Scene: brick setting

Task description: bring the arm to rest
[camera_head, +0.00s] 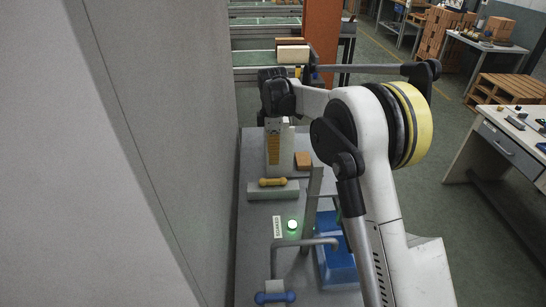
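My white arm rises from the lower right of the head view and bends at a joint with a yellow band. Its far end reaches left over the grey bench (258,220). My gripper (277,98) appears as a dark, bunched shape at that end, above a pale upright stand (273,150) on the bench. Its fingers cannot be made out, so I cannot tell whether it is open or shut or holds anything.
A grey wall (150,150) runs close along the left. The bench carries an orange brick (303,160), a yellow handle (272,182), a lit green button (292,225), a blue handle (275,297) and a blue bin (337,262). A white table (510,150) stands right, beyond open floor.

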